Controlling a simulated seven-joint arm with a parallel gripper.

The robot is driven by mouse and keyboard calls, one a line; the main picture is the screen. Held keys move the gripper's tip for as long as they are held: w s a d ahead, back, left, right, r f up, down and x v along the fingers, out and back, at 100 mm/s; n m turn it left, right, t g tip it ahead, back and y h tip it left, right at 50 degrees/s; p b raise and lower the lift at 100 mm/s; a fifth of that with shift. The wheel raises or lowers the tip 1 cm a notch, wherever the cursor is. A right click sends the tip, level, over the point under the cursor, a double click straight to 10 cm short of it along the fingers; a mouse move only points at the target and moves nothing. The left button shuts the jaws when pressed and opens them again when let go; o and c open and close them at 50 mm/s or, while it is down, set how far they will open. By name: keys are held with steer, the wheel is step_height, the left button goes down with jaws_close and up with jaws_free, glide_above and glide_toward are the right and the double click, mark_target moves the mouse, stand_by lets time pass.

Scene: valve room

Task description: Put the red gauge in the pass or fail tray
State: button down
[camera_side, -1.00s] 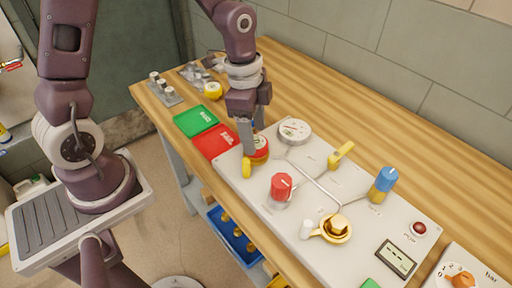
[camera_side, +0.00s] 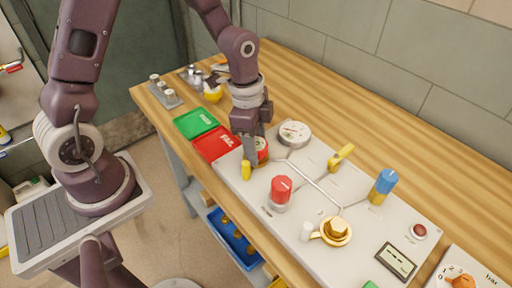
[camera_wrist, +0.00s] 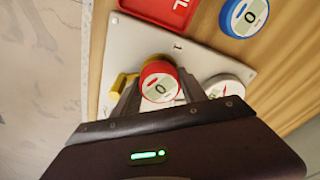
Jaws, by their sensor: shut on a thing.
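The red gauge (camera_wrist: 161,84), a small round dial with a red rim and pale face, sits between the fingers of my gripper (camera_wrist: 158,95) in the wrist view. In the side view the gauge (camera_side: 262,148) is partly hidden by my gripper (camera_side: 254,150), which is shut on it at the panel's left end. I cannot tell whether the gauge is clear of its mount. The green pass tray (camera_side: 196,122) and the red fail tray (camera_side: 208,150) lie flat on the bench just left of the panel. Part of the fail tray (camera_wrist: 158,8) shows in the wrist view.
A yellow handle (camera_side: 246,170) is close beside the red gauge. A white gauge (camera_side: 294,133) and a red knob (camera_side: 281,189) stand on the pale panel (camera_side: 315,200). A blue-rimmed gauge (camera_wrist: 243,17) shows near the fail tray. The bench behind the panel is clear.

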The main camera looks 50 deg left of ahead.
step_height(320, 180, up, 9)
steer(key=shift+w+a, duration=0.1)
steer(key=a+n, duration=0.3)
steer(key=a, duration=0.8)
steer(key=n, duration=0.2)
glide_above(198, 124)
step_height(198, 124, down, 2)
steer(key=shift+y, duration=0.3)
steer(key=f, duration=0.9)
steer(key=shift+s+a+f, duration=0.2)
steer(key=shift+f, duration=0.25)
steer(key=shift+f, duration=0.1)
steer(key=c, duration=0.9)
jaws_free()
steer(key=shift+c, duration=0.2)
steer(key=shift+o, duration=0.2)
